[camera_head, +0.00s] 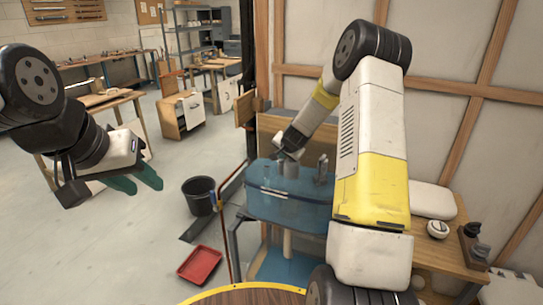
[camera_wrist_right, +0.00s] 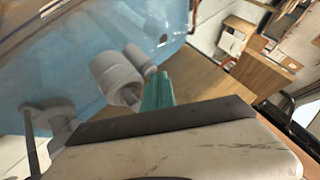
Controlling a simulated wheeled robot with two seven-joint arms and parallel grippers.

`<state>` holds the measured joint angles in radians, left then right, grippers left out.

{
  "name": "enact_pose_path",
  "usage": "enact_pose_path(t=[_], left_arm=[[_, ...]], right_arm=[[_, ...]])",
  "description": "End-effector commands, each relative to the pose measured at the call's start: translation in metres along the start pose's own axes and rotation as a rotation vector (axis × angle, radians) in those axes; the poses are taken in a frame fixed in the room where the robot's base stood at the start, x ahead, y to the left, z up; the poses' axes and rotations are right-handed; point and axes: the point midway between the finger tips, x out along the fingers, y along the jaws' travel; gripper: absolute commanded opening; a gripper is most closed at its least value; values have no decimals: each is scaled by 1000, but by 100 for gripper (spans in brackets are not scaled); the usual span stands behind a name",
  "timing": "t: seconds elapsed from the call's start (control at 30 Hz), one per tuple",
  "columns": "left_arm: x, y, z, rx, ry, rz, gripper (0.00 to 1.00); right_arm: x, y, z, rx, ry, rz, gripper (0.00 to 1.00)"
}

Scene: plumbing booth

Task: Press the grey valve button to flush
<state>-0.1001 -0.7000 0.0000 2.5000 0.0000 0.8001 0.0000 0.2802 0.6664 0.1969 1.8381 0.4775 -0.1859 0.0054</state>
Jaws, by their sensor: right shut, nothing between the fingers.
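A translucent blue cistern (camera_head: 290,207) stands right of centre in the head view and fills the upper left of the right wrist view (camera_wrist_right: 60,60). The grey valve button (camera_head: 289,170), a short round cylinder, rises from its top; in the right wrist view a paired grey cylinder (camera_wrist_right: 115,75) shows close beside my teal fingertips. My right gripper (camera_head: 282,156) is shut and empty, just above the cistern top beside the button; whether it touches is unclear. It shows in the right wrist view (camera_wrist_right: 158,92). My left gripper (camera_head: 146,187) is open and empty, over the floor at left.
Another grey fitting (camera_head: 322,170) stands on the cistern's right side. A black bucket (camera_head: 199,196) and a red tray (camera_head: 200,265) are on the floor left of it. A bench (camera_head: 450,250) with small items is at right. Wooden-framed panels close off the back.

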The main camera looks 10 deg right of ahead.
Motion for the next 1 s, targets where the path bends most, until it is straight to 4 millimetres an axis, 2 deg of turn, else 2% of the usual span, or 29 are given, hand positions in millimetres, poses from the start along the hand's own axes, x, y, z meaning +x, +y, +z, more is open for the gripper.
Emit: enact_pose_path(t=[0.67,1.0], left_arm=[[0,0,0,0,0,0,36],[0,0,0,0,0,0,36]], right_arm=[[3,3,3,0,-2,0,0],[-7,-5,-4,-1,0,0,0]])
